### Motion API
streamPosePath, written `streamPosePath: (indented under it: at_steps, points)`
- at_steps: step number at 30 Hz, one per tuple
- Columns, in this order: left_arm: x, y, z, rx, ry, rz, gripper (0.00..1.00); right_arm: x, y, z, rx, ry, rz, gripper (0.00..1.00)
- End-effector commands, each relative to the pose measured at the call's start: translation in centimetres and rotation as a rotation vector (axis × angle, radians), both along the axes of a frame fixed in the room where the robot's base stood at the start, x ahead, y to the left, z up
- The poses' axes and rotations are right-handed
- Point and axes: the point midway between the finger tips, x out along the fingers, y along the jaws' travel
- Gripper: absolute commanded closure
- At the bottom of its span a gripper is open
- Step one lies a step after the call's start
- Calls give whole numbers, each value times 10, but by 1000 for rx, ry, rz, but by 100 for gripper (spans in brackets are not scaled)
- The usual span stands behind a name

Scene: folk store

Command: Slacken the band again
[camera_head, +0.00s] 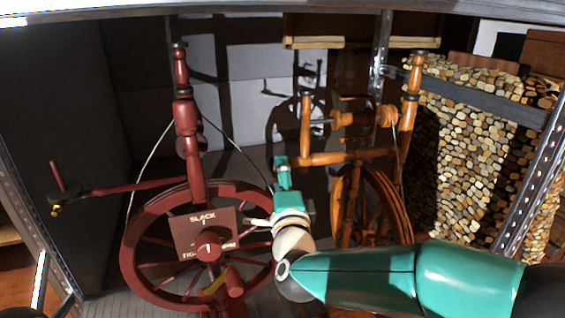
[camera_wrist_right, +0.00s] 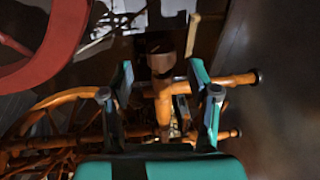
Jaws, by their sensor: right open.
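A dark red spinning wheel (camera_head: 133,245) stands left of centre in the head view. A thin pale band (camera_head: 150,165) runs from its upper post down around the rim. A brown plate (camera_head: 185,232) in front of the wheel reads "SLACK" at the top, and its lower lettering is partly hidden. A round red knob (camera_head: 208,246) with a pale mark sits on the plate. My right gripper (camera_head: 281,162) is right of the plate, its fingers apart from the knob. In the right wrist view, the gripper (camera_wrist_right: 161,78) is open and empty, facing orange wooden parts. My left gripper is out of view.
An orange-brown spinning wheel (camera_head: 352,205) stands right of the red one, close beyond my right gripper. A red arm (camera_head: 125,187) sticks out left from the red wheel. A pebbled panel (camera_head: 460,150) and metal uprights flank the right side.

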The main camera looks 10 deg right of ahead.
Motion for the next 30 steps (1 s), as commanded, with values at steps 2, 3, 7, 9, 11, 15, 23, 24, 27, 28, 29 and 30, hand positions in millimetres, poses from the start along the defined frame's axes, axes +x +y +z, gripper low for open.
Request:
streamPosePath:
  at_steps: [2, 3, 7, 9, 11, 15, 23, 24, 27, 28, 29, 30]
  points:
    - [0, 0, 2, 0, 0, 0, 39, 16, -1, 2, -1, 0, -2, 39]
    - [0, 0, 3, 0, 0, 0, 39, 23, 0, 3, -1, 0, -1, 39]
    - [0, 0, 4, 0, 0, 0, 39, 38, 0, 5, -1, 0, 0, 39]
    - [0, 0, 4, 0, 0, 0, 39, 44, -1, 6, -1, 0, 0, 39]
    - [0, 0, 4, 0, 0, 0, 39, 47, -1, 6, -1, 0, 0, 39]
    - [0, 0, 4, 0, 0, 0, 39, 49, 0, 6, -1, 1, 1, 39]
    - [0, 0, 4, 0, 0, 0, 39, 49, 0, 6, -1, 0, 1, 51]
    - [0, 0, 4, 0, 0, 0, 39, 49, 0, 6, -1, 0, 1, 58]
    - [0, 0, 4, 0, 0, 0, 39, 49, -1, 6, 0, 0, 1, 74]
    - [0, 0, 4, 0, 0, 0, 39, 49, -1, 6, 0, 0, 1, 79]
    - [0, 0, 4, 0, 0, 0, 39, 49, -1, 6, 0, 1, 1, 84]
    - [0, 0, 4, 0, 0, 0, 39, 49, -1, 6, 0, 1, 1, 91]
